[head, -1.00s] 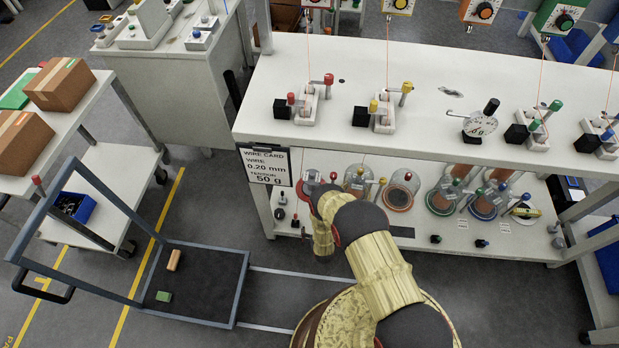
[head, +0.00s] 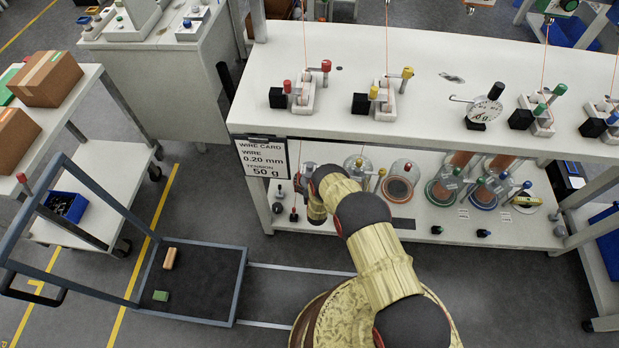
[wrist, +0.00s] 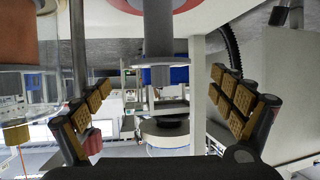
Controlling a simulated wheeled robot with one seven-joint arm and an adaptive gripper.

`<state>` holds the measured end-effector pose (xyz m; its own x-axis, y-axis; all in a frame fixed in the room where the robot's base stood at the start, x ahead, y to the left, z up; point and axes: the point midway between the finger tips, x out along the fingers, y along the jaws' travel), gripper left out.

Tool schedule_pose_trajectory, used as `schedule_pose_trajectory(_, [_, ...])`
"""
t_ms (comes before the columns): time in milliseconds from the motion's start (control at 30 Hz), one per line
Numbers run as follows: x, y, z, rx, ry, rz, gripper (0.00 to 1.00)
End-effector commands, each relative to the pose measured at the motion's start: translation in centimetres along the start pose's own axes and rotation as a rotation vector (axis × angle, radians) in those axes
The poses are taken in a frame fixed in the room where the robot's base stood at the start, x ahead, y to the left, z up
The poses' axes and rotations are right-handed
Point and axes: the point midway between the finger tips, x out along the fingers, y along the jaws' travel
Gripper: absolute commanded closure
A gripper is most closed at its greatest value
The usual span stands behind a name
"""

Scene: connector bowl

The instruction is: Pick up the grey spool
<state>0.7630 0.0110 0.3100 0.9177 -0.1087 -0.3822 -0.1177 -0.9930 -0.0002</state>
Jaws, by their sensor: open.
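A grey cylindrical piece (wrist: 158,45) stands out in the middle of the wrist view, between the two fingers of my gripper (wrist: 160,82). I cannot tell for sure that it is the grey spool. The fingers, with tan ridged pads, are wide apart, and neither visibly touches the piece. No grey spool can be made out in the head view.
Clear domes (head: 404,172) and copper-coloured spools (head: 455,165) stand on the lower shelf right of my arm. The bench top (head: 440,60) overhangs them. A wire card (head: 265,158) hangs at its left edge. A flat cart (head: 200,285) stands on the floor at left.

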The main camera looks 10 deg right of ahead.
Motion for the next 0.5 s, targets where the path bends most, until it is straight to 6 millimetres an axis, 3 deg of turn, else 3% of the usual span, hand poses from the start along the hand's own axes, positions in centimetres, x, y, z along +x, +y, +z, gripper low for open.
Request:
schedule_pose_trajectory(267, [1.9,0.0,-0.7,0.0,0.002,0.0,0.05])
schedule_pose_trajectory(500, [5.6,0.0,-0.5,0.0,0.0,0.0,0.05])
